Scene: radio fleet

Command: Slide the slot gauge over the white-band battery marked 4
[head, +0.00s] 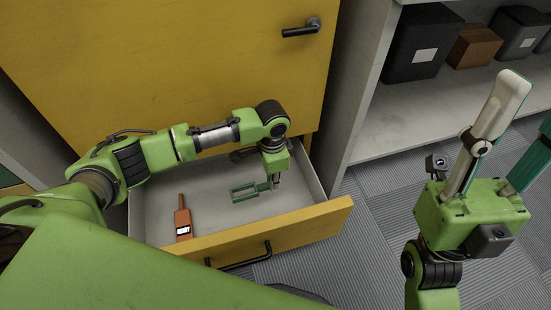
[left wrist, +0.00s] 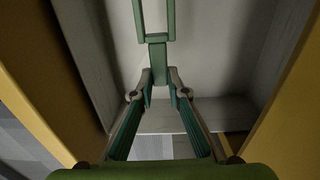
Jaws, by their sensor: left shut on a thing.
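The slot gauge (head: 236,193) is a green, open rectangular frame with a short handle. My left gripper (head: 275,181) is shut on its handle inside the open drawer (head: 303,217). In the left wrist view, the fingertips of my left gripper (left wrist: 160,82) pinch the handle of the slot gauge (left wrist: 158,52), whose two prongs run off the top edge. I cannot tell whether the gauge touches the drawer floor. My right gripper (head: 526,112) is open and empty at the right, its far finger partly cut off. No white-band battery marked 4 shows in either view.
An orange radio (head: 183,224) with a white label lies in the drawer's left part. A yellow cabinet door (head: 170,60) with a dark handle stands above. Dark bins (head: 424,45) and a brown box (head: 474,46) sit on a shelf at right. Much of the drawer floor is bare.

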